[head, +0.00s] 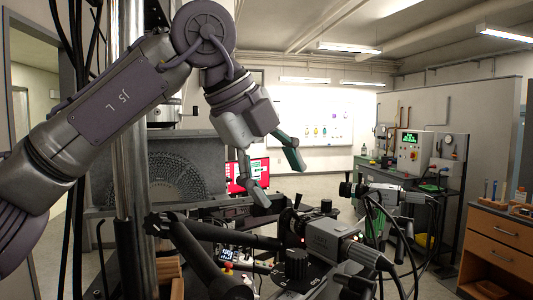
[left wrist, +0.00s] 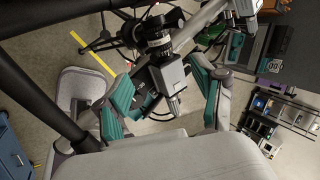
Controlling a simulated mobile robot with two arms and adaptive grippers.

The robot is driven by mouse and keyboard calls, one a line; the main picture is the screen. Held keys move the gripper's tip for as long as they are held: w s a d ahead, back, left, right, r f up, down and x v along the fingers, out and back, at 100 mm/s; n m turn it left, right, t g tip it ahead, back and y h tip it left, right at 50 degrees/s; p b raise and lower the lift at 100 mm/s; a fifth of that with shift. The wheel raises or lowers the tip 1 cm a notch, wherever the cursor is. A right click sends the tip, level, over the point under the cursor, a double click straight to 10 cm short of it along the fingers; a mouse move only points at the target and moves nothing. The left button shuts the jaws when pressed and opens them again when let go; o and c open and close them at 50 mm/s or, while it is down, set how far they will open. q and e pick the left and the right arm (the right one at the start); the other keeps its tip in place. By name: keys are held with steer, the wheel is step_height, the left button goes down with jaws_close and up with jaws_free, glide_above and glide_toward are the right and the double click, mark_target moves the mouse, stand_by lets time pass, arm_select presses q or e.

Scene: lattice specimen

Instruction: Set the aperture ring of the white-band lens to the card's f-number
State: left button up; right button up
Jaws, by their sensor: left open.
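A grey box-shaped camera (head: 335,240) with a dark lens (head: 295,222) stands on a dark mount below my left gripper (head: 280,184). The gripper points down with its teal-padded fingers spread, open and empty. In the left wrist view, a camera with a dark round lens (left wrist: 163,47) shows beyond and between the open fingers of the left gripper (left wrist: 160,72), apart from them. A second camera (head: 385,190) stands farther right in the head view. I cannot make out a white band, ring marks or the card's f-number. My right gripper is not in view.
Loose black cables (head: 378,222) hang by the cameras. A wooden drawer cabinet (head: 500,245) stands at the right, and a bench with a control box (head: 414,152) stands behind. A small lit display (head: 226,253) sits low in front. Open floor lies behind the cameras.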

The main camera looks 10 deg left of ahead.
mark_target(302, 216)
arm_select(q)
steer(key=x, duration=0.4)
steer(key=shift+w+a+p, duration=0.1)
steer(key=shift+w+p, duration=0.2)
steer(key=shift+w, duration=0.05)
steer(key=p+x, duration=0.1)
steer(key=x, duration=0.3)
steer(key=shift+w+f, duration=0.15)
steer(key=shift+f, duration=0.15)
steer(key=shift+w+d+f, duration=0.15)
steer(key=shift+d+f, duration=0.15)
steer(key=shift+f, duration=0.1)
steer(key=c, duration=1.2)
steer(key=g+y+p, duration=0.1)
steer(key=p, duration=0.2)
steer(key=g+y+p, duration=0.1)
steer(key=p, duration=0.3)
steer(key=shift+w+d+r+p, duration=0.15)
steer(key=shift+r+p, duration=0.15)
steer(key=shift+f, duration=0.1)
steer(key=shift+f+y, duration=0.15)
steer(key=shift+y, duration=0.15)
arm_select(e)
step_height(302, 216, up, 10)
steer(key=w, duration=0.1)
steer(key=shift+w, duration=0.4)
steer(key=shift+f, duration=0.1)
